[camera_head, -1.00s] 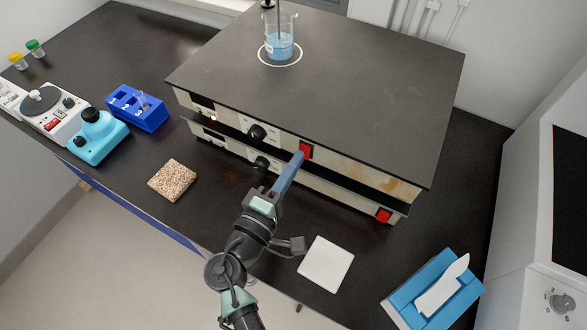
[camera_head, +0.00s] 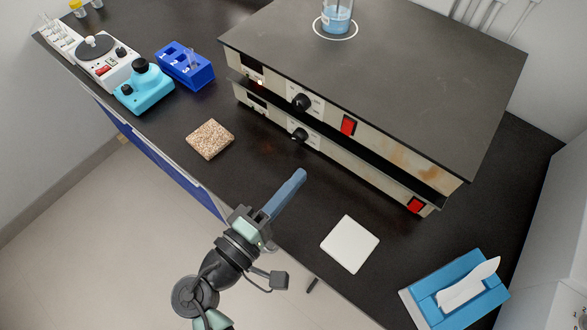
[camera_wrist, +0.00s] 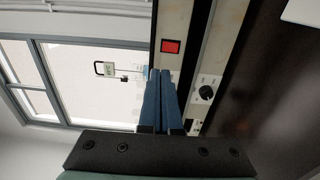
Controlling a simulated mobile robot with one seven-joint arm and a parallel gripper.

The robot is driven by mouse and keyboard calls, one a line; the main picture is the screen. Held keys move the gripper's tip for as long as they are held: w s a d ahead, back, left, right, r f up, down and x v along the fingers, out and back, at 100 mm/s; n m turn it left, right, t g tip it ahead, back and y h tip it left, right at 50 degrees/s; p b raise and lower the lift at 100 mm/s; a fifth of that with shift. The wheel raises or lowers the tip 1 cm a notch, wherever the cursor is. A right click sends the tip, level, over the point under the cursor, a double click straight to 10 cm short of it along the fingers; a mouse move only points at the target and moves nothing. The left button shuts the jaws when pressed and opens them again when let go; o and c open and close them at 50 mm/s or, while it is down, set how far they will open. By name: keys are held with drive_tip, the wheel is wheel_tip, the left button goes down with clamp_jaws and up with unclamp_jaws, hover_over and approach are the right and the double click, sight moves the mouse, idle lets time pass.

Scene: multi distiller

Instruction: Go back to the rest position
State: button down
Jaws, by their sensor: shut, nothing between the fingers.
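My gripper (camera_head: 299,174) is shut and empty, its blue fingers together, above the dark bench in front of the stacked hotplates. It is clear of them in the head view. In the wrist view, the closed fingers (camera_wrist: 165,75) point towards the hotplate front, with a red switch (camera_wrist: 171,46) and a black knob (camera_wrist: 206,93) near them. The upper hotplate (camera_head: 400,75) has a red switch (camera_head: 348,125) and a knob (camera_head: 301,102) on its front. A beaker with blue liquid (camera_head: 336,18) stands on its top, partly cut off by the frame.
A cork-like mat (camera_head: 210,139) and a white square pad (camera_head: 350,244) lie on the bench (camera_head: 250,180). A blue tissue box (camera_head: 430,306) is at right. A blue rack (camera_head: 195,70), a turquoise device (camera_head: 145,90) and a white device (camera_head: 103,62) stand at left.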

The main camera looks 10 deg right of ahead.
drive_tip(key=w+a+r+m+t+y+p, duration=0.1)
drive_tip(key=w+r+m+t+y, duration=0.4)
drive_tip(key=r, duration=0.8)
drive_tip(key=w+a+r+m+t+y+p, duration=0.15)
drive_tip(key=w+r, duration=0.55)
drive_tip(key=r, duration=0.7)
drive_tip(key=s+a+r+t+y, duration=0.1)
drive_tip(key=s+r+t+y, duration=0.1)
drive_tip(key=r, duration=0.7)
drive_tip(key=s+a+r+m+t+y, duration=0.1)
drive_tip(key=s+a+r+t+y, duration=0.1)
drive_tip(key=s+r, duration=0.4)
drive_tip(key=s+a+r+t+y, duration=0.1)
drive_tip(key=s+r+t+y, duration=0.3)
drive_tip(key=r, duration=0.9)
drive_tip(key=shift+s+a+t, duration=0.15)
drive_tip(key=shift+s+t, duration=0.15)
drive_tip(key=shift+t, duration=0.55)
drive_tip(key=shift+f, duration=0.1)
